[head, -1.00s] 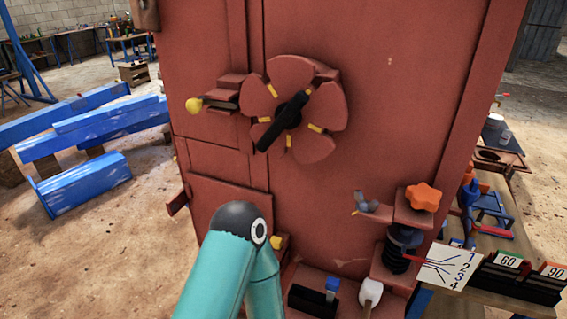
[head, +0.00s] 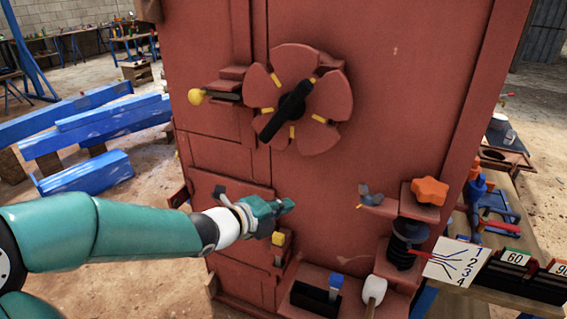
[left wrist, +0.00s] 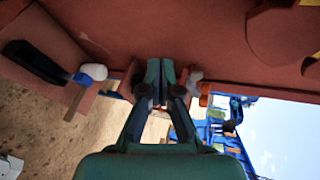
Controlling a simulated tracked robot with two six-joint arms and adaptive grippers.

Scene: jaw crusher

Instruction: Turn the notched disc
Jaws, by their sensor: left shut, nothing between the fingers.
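The notched disc (head: 330,97) is a rust-red disc with several notches and yellow marks, mounted on the front of the red machine. A black bar handle (head: 290,104) lies across its middle, tilted with its lower end to the left. My left gripper (head: 286,206) is below the disc, in front of the machine's panel, apart from the disc and the handle. Its fingers are together and empty, and they also show closed in the left wrist view (left wrist: 160,72). An edge that may be the disc shows at the upper right there. My right gripper is not in view.
A yellow-knobbed lever (head: 196,96) sticks out left of the disc. An orange star knob (head: 429,191), a black spring (head: 406,240) and a white-headed handle (head: 373,289) stand on brackets at the lower right. Blue beams (head: 95,125) lie on the floor at the left.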

